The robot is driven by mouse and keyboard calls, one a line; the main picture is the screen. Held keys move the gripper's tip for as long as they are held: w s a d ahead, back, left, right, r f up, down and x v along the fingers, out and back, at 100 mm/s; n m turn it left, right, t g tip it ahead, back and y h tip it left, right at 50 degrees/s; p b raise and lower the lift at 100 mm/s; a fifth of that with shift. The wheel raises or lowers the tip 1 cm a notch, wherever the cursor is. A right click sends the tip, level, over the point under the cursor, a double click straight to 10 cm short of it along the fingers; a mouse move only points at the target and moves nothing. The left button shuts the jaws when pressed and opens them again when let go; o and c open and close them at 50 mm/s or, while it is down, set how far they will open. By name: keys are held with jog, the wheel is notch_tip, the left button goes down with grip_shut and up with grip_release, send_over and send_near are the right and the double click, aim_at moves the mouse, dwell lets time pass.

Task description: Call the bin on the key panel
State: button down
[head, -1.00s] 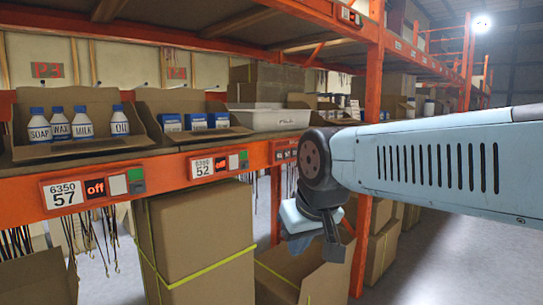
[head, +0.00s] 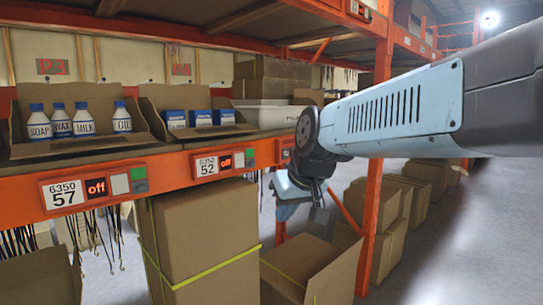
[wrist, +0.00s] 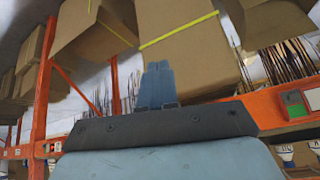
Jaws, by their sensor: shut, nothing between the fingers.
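Key panels sit on the orange shelf beam. The left panel (head: 93,188) reads "6350 57" and "off", with a pale key and green and dark keys at its right end. A second panel (head: 222,162) reads "52" and "off", with similar keys. A third panel (head: 284,151) is mostly hidden by my arm. My gripper (head: 317,207) hangs below and right of the panels, apart from them.
Bottles (head: 83,119) and blue-white boxes (head: 199,118) stand in open cartons above the beam. A grey bin (head: 265,116) stands farther right. Large strapped cartons (head: 205,240) fill the space below.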

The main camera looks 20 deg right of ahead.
aim_at(286, 154)
jog(key=w+d+r+m+t+h, duration=0.2)
jog(key=w+d+r+t+h, duration=0.1)
jog(key=w+d, duration=1.8)
jog(key=shift+w+d+r+t, duration=0.25)
jog(key=shift+w+r+t, duration=0.2)
jog(key=shift+r, duration=0.2)
jog(key=shift+a, duration=0.1)
jog(key=w+a, duration=0.3)
jog(key=w, duration=0.5)
jog(key=shift+w, duration=0.2)
dwell(0.5)
jog(key=shift+w+a, duration=0.1)
jog(key=shift+w, duration=0.3)
